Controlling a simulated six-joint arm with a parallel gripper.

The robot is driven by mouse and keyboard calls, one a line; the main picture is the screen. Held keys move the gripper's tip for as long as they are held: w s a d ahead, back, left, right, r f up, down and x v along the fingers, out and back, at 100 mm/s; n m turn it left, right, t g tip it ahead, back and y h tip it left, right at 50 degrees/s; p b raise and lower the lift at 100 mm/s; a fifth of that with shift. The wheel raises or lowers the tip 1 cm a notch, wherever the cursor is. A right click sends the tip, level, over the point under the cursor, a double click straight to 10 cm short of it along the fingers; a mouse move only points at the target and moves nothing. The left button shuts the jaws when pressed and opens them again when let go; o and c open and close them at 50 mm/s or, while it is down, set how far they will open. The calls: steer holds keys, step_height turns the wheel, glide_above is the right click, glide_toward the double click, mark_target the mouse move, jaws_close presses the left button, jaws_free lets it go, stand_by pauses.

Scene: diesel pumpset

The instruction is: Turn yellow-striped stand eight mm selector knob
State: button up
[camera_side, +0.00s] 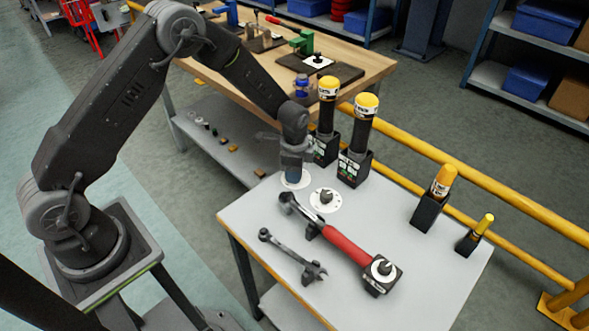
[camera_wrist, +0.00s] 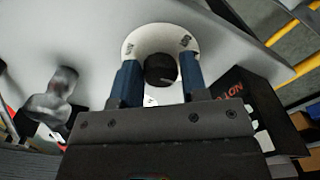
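A dark round selector knob (camera_wrist: 160,69) sits at the middle of a white marked dial (camera_wrist: 140,36) in the wrist view. My gripper (camera_wrist: 158,63) has its two blue fingers apart, one on each side of this knob. A narrow gap shows on the left; I cannot tell whether the right finger touches. In the side view my gripper (camera_side: 294,177) points down at the dial (camera_side: 300,184) near the table's back edge, and hides its knob. A second knob (camera_side: 325,197) on a white dial stands just to the right. I cannot make out yellow stripes or the eight mm mark.
Two black stands (camera_side: 326,148) (camera_side: 354,168) with yellow-capped tools rise close behind my gripper. A red-handled wrench (camera_side: 345,243) and a smaller wrench (camera_side: 290,255) lie on the grey table (camera_side: 400,300). Two more holders (camera_side: 428,210) (camera_side: 468,243) stand at right, before a yellow rail (camera_side: 480,193).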

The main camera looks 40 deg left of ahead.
steer(key=c, duration=0.5)
steer(key=shift+s+n, duration=0.1)
steer(key=shift+n, duration=3.2)
steer(key=o, duration=0.9)
steer(key=shift+d, duration=0.1)
steer(key=shift+r, duration=0.1)
step_height(320, 180, up, 14)
